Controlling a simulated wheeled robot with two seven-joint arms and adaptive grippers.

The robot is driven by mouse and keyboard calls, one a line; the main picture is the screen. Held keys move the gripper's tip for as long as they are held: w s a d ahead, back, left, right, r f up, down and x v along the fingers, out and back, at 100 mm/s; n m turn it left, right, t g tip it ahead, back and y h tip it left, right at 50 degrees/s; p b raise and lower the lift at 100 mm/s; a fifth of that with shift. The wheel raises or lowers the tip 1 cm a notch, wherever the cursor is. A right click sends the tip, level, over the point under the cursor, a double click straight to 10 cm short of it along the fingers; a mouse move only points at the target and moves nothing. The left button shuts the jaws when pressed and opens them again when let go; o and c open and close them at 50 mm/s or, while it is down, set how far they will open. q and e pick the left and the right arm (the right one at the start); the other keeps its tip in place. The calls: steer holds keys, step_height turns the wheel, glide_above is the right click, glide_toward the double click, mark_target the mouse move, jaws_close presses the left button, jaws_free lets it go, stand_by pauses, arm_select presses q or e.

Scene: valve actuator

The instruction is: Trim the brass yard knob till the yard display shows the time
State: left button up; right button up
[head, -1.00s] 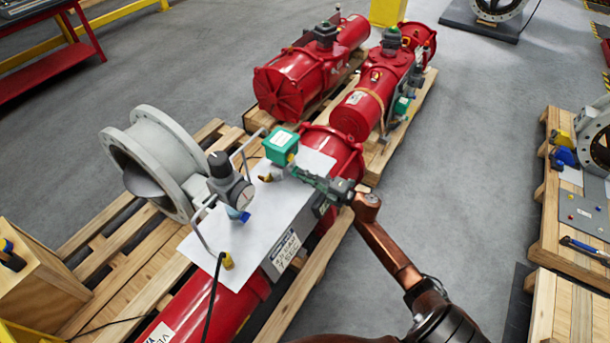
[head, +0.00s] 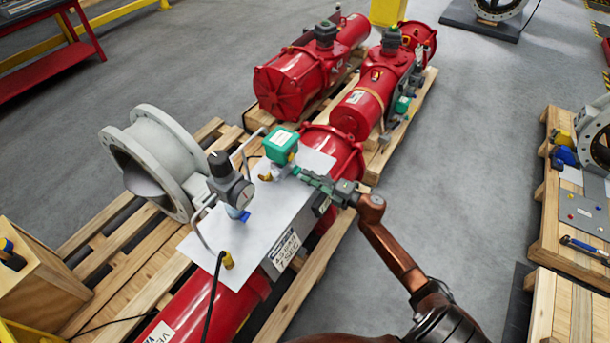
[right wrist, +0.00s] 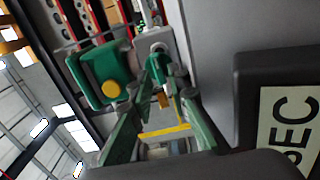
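My right gripper (head: 300,174) reaches in from the right over the far end of the grey panel (head: 262,198) on the red actuator (head: 215,300). Its green fingers (right wrist: 160,82) point at a small fitting on a grey block (right wrist: 157,42); whether they touch or hold it I cannot tell. No brass knob is clearly identifiable; a small brass-coloured piece (right wrist: 164,100) shows between the fingers. A green box (head: 281,146) stands beside the fingertips; its yellow cap shows in the right wrist view (right wrist: 110,88). A white plate (head: 285,250) with black lettering, partly reading "SEC" (right wrist: 295,118), is on the panel's side. My left gripper is out of view.
A large grey flanged valve body (head: 150,160) lies on the pallet to the left. More red actuators (head: 310,80) stand behind.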

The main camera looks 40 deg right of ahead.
steer(key=v, duration=1)
